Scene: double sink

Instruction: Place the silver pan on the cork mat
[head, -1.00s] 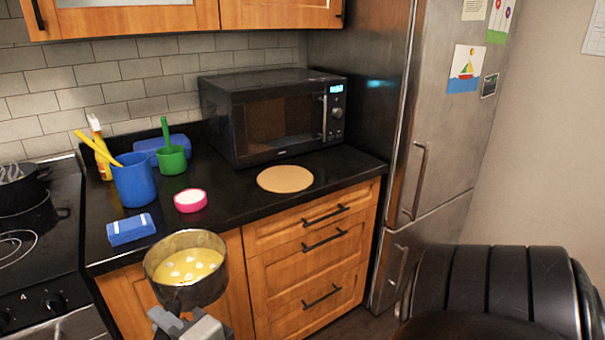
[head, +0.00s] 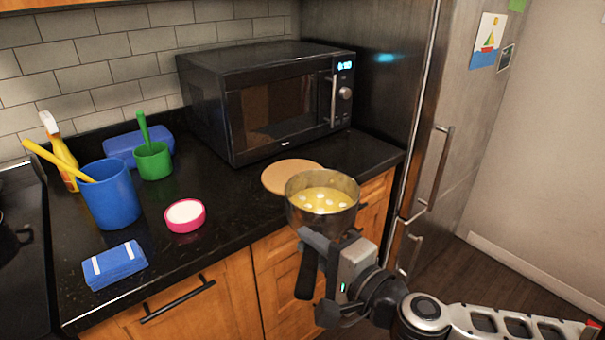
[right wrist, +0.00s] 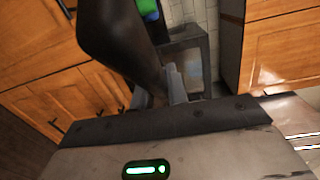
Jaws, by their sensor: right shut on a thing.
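The silver pan (head: 321,217) holds yellow liquid with several white pieces. It is in the air at the counter's front edge, roughly level. In the head view it overlaps the front right part of the round cork mat (head: 287,174), which lies on the counter before the microwave. My right gripper (head: 322,240) is shut on the pan's handle, below and in front of the bowl. My left gripper is not in view.
The black microwave (head: 270,105) stands behind the mat, with the fridge (head: 405,110) to the right. A pink-rimmed bowl (head: 185,215), blue cup (head: 108,195), green cup (head: 153,161), blue sponge-like block (head: 115,266) and spray bottle (head: 60,152) stand to the left.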

